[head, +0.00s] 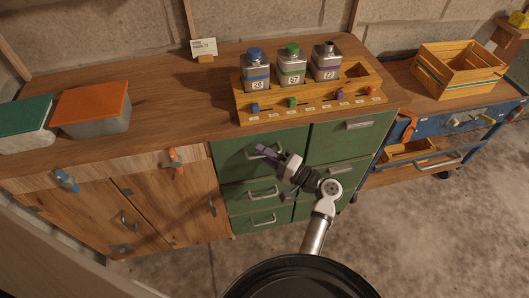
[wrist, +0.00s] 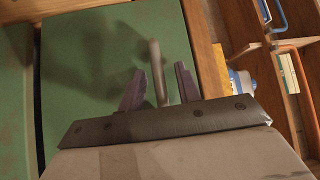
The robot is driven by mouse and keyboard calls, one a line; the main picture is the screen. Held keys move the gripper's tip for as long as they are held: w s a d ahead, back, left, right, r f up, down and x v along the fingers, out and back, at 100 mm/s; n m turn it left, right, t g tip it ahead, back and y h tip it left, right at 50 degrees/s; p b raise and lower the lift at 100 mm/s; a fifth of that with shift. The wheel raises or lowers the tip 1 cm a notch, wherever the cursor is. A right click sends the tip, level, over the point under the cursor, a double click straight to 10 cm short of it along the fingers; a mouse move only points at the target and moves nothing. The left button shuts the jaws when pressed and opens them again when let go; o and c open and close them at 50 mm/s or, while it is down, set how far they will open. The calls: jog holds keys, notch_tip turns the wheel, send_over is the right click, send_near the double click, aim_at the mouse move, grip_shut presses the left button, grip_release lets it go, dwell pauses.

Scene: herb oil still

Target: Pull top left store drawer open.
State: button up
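The top left store drawer (head: 230,152) is a green front under the wooden counter, and it looks flush with the drawers around it. Its metal bar handle (wrist: 155,68) stands out from the green front in the wrist view. My gripper (head: 270,153) is at this drawer's front in the head view and partly covers the handle. In the wrist view my gripper (wrist: 160,88) is open. Its two purple fingers are on either side of the bar, with gaps showing on both sides. I cannot tell exactly how deep the bar sits between them.
Other green drawers with bar handles, including the top right one (head: 350,138), surround it. Wooden cupboard doors (head: 180,203) are to the left. A rack (head: 300,112) with three labelled bottles stands on the counter above. A blue cart (head: 470,140) is to the right. The floor in front is clear.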

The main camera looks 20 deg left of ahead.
grip_shut()
jog(key=shift+d, duration=0.1)
dwell(0.3)
